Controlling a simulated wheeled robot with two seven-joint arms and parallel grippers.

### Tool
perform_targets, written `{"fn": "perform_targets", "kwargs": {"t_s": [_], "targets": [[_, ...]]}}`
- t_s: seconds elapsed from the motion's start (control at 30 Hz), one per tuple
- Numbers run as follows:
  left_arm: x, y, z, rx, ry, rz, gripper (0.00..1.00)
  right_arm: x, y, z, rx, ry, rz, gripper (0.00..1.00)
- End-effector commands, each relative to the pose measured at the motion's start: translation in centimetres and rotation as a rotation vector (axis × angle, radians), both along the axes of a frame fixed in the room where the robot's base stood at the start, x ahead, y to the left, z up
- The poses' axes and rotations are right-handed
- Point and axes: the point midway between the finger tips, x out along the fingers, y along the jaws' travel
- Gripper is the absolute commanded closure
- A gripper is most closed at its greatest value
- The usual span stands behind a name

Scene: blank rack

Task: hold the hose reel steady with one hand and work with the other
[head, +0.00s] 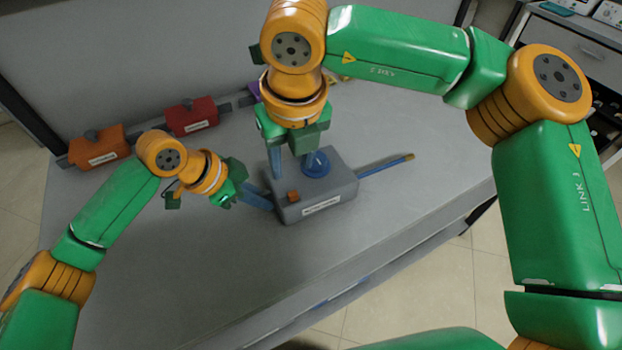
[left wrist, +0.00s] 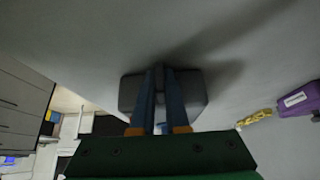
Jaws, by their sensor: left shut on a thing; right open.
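The hose reel appears to be the grey box (head: 335,192) with a white label, an orange block on top and a blue round part (head: 317,164). A blue rod with a yellow tip (head: 385,166) sticks out to its right. My left gripper (head: 268,205) is shut on the box's left side. In the left wrist view its blue fingers (left wrist: 166,75) close on a narrow grey part of the box (left wrist: 195,92). My right gripper (head: 296,174) is open, pointing down over the top, one finger left of the round part. The other finger is partly hidden, so I cannot tell contact.
An orange box (head: 98,147) and a red box (head: 192,117) stand along the back left. A purple box (left wrist: 298,98) with a yellow coiled part shows in the left wrist view. The grey bench top (head: 190,275) is clear in front.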

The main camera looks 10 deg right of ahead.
Motion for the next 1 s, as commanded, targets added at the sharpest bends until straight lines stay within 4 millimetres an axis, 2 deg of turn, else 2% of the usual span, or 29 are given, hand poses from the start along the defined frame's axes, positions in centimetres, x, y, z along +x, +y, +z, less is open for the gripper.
{"fn": "perform_targets", "kwargs": {"t_s": [0.2, 0.4, 0.77, 0.93, 0.97, 1.0], "targets": [[0.0, 0.0, 0.0, -0.002, -0.001, -0.001, 1.0, -0.1, 0.0, -4.1, 0.003, 0.006, 0.003, 0.53], [0.0, 0.0, 0.0, -0.002, -0.001, -0.001, 1.0, -0.1, 0.1, -6.8, 0.005, 0.007, 0.002, 0.53], [0.0, 0.0, 0.0, -0.002, -0.001, -0.001, 1.0, -0.1, 0.1, -7.5, 0.007, 0.005, 0.002, 0.53], [0.0, 0.0, 0.0, -0.001, 0.0, 0.0, 1.0, 0.0, 0.1, -7.5, 0.008, 0.005, 0.003, 0.96], [0.0, 0.0, 0.0, -0.001, 0.0, 0.0, 1.0, 0.0, 0.1, -7.5, 0.008, 0.005, 0.003, 1.0], [0.0, 0.0, 0.0, -0.001, 0.0, 0.0, 1.0, 0.0, 0.1, -7.5, 0.008, 0.005, 0.003, 1.0]]}}
